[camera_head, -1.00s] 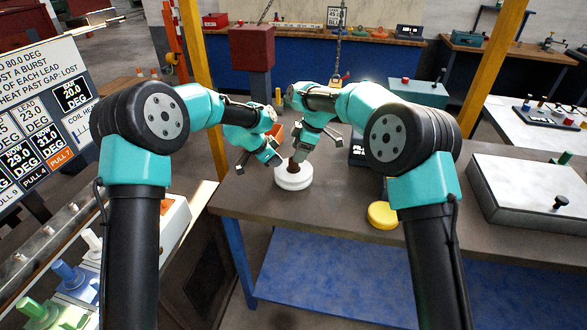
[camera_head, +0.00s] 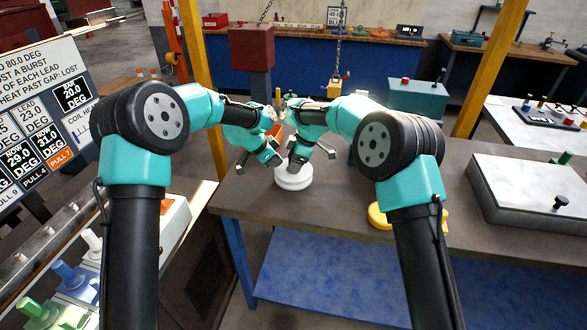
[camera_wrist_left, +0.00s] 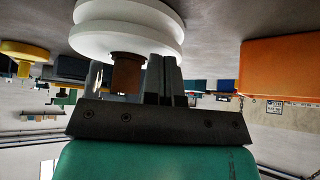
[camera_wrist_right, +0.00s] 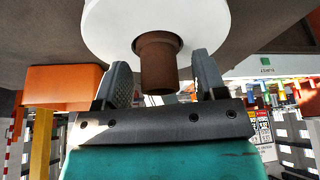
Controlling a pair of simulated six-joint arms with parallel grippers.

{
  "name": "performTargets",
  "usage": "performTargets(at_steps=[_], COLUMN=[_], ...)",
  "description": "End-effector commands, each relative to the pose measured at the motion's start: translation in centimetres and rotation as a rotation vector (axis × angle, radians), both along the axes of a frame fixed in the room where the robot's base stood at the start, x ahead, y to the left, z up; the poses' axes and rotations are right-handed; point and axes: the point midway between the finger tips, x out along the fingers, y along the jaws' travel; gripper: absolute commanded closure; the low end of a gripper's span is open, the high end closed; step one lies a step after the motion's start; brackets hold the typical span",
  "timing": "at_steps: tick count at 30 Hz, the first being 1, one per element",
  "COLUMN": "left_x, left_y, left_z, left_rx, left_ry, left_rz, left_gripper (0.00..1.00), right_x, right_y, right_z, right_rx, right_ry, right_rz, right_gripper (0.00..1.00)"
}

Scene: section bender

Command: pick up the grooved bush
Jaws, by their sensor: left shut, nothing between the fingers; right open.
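The grooved bush (camera_head: 293,178) is a white flanged disc with a brown stem, standing on the brown bench. The left wrist view shows its two white flanges (camera_wrist_left: 128,30) and the groove between them. My right gripper (camera_head: 298,160) is at the bush; in the right wrist view its open fingers (camera_wrist_right: 163,75) stand either side of the brown stem (camera_wrist_right: 158,68), with a gap visible. My left gripper (camera_head: 274,160) is shut and empty beside the bush; in the left wrist view its fingers (camera_wrist_left: 165,80) are beside the stem. The stem is mostly hidden in the head view.
A yellow disc (camera_head: 378,217) lies to the right on the bench (camera_head: 330,210). An orange block (camera_wrist_right: 62,88) stands close by, behind my grippers in the head view. A grey plate (camera_head: 530,190) lies farther right. The bench front is clear.

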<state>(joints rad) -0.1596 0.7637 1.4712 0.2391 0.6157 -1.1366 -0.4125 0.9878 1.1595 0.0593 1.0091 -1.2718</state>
Motion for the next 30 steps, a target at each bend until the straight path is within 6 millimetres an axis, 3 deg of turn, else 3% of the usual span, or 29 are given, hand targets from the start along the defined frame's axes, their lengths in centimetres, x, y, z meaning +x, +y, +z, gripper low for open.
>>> performTargets(at_steps=[4, 21, 30], left_x=[-0.12, -0.11, -0.11], left_y=[-0.03, -0.03, -0.03], left_z=[-0.26, -0.28, -0.28], left_rx=[0.001, 0.001, 0.001], left_ry=[0.005, 0.005, 0.005], left_rz=[-0.001, -0.001, -0.001], left_gripper=[1.0, 1.0, 1.0], right_x=[0.0, 0.0, 0.02], right_y=[-0.01, -0.01, 0.0], right_z=[0.02, 0.03, 0.26], right_rx=[0.0, 0.0, 0.0], right_ry=[0.0, 0.0, -0.001], right_rz=[0.0, 0.0, 0.0], right_gripper=[0.36, 0.91, 0.92])
